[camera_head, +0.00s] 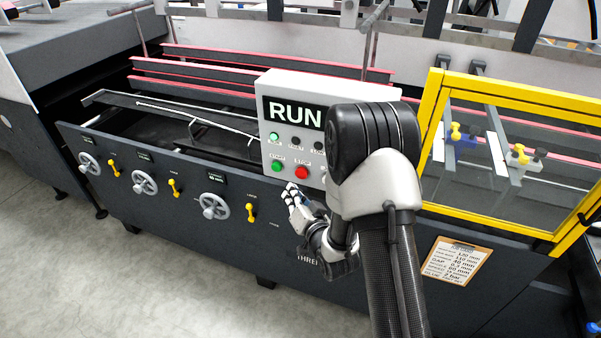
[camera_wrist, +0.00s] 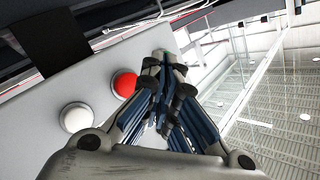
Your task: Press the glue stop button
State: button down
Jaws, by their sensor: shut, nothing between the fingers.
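A light grey control box (camera_head: 265,150) carries a green button (camera_head: 277,167) and a red button (camera_head: 302,172) on its front. The red button also shows in the wrist view (camera_wrist: 124,84), with a white button (camera_wrist: 75,117) beside it. Which button is the glue stop button I cannot tell; the labels are too small to read, and my arm hides the box's right part in the head view. My gripper (camera_head: 291,190) is shut and empty, just below the green and red buttons. In the wrist view its closed fingers (camera_wrist: 164,60) lie right of the red button; contact is not visible.
The box's display (camera_head: 295,113) reads RUN, with a lit green lamp (camera_head: 274,137) below it. Handwheels (camera_head: 214,206) and yellow levers (camera_head: 251,213) line the machine's front panel. A yellow-framed guard (camera_head: 433,100) stands at right. The floor in front is clear.

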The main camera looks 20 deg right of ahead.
jog(key=shift+w+d+b, duration=0.2)
jog(key=shift+w+d, duration=0.25)
jog(key=shift+w, duration=0.15)
jog(key=shift+w+d+b, duration=0.2)
jog(key=shift+w+d, duration=0.2)
jog(key=shift+w, duration=0.2)
jog(key=shift+w, duration=0.1)
dwell(0.5)
jog(key=shift+w+d, duration=0.25)
jog(key=shift+w+d+b, duration=0.3)
jog(key=shift+w+b, duration=0.1)
jog(key=shift+b, duration=0.05)
dwell(0.8)
dwell(0.4)
jog(key=shift+s+a+b, duration=0.3)
jog(key=shift+s+a, duration=0.25)
jog(key=shift+s, duration=0.2)
jog(key=s+a, duration=0.1)
jog(key=s, duration=0.1)
jog(key=s+a+b, duration=0.1)
jog(key=s+a, duration=0.1)
